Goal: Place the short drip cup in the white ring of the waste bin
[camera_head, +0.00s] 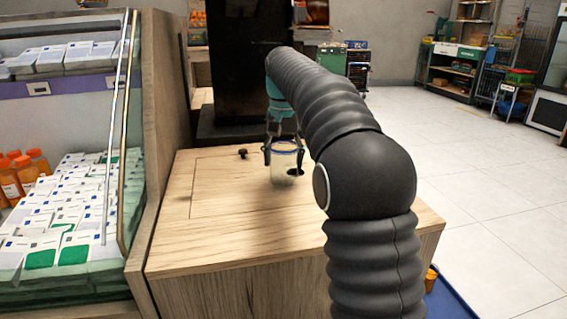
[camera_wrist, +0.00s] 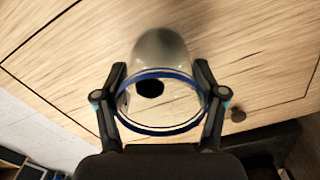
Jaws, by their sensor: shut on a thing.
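The short drip cup (camera_head: 286,164) is clear, with a blue rim. My gripper (camera_head: 283,150) is shut on it from both sides near the rim, over the wooden counter. In the wrist view the cup (camera_wrist: 162,48) sits between the fingers of my gripper (camera_wrist: 160,78), its blue rim towards the camera. A round black hole (camera_head: 296,171) in the counter top lies beside and partly behind the cup. It shows through the clear cup in the wrist view (camera_wrist: 150,88). I cannot make out a white ring. The gap between cup and counter is hard to judge.
A small dark knob (camera_head: 242,153) stands on the wooden counter (camera_head: 230,220), left of the cup. A tall black machine (camera_head: 233,60) stands behind. A shelf with cartons (camera_head: 70,220) and orange bottles (camera_head: 30,170) borders the left. The floor at right is open.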

